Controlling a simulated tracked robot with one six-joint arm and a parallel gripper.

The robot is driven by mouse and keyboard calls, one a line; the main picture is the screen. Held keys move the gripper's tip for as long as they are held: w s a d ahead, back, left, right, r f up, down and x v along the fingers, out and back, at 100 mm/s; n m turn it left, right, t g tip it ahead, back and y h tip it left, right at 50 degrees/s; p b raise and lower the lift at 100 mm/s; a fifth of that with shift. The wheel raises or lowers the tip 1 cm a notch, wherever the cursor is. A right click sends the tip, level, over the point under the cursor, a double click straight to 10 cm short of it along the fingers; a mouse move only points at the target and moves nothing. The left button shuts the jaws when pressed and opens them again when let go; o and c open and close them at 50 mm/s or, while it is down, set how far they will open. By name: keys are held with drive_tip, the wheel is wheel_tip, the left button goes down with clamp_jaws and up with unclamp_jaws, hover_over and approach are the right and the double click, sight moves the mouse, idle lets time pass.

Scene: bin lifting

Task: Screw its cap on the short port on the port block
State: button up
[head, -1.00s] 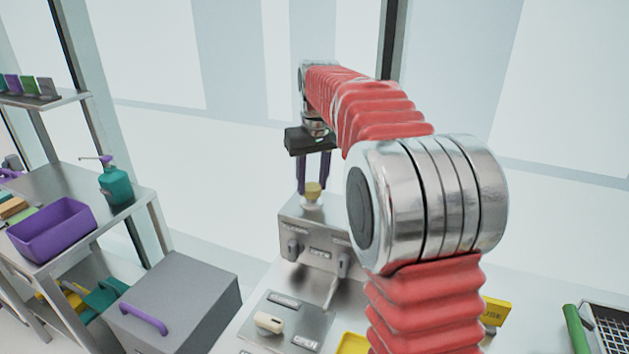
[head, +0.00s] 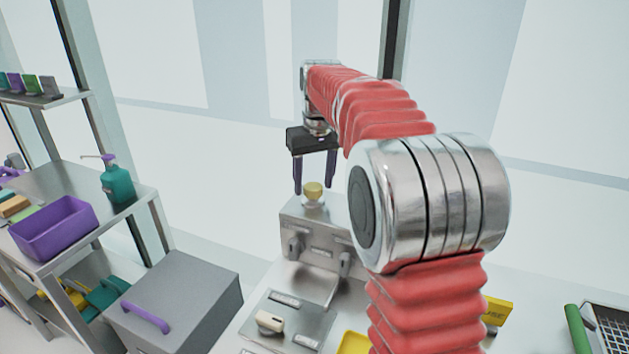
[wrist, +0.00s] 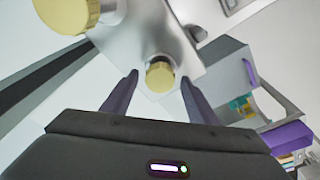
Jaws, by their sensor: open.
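The port block (head: 310,225) is a silver metal box. A yellow cap (head: 313,190) sits on a pale port on top of it, near the block's edge. This cap also shows in the wrist view (wrist: 160,75). My gripper (head: 313,188) is open, its two dark purple fingers on either side of the cap with gaps visible. In the wrist view my gripper (wrist: 159,77) has the cap between its fingertips. A second, larger-looking yellow cap (wrist: 68,13) is at the top left of the wrist view; my arm seems to hide it in the head view.
A panel with a pale knob (head: 269,321) lies in front of the block. A grey box with a purple handle (head: 170,300) stands to its left. A shelf with a purple bin (head: 52,228) and a teal bottle (head: 117,184) is farther left. A yellow sign (head: 497,311) is right.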

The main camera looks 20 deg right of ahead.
drive_tip(key=shift+n+y, duration=0.5)
drive_tip(key=shift+n, duration=2.7)
drive_tip(key=shift+c, duration=0.5)
drive_tip(key=c, duration=0.8)
drive_tip(key=m+h, duration=0.1)
drive_tip(key=m, duration=0.5)
drive_tip(key=shift+a+f+m, duration=0.1)
drive_tip(key=shift+m, duration=0.3)
drive_tip(key=shift+m+h, duration=0.4)
drive_tip(key=shift+m, duration=2.6)
drive_tip(key=o, duration=0.9)
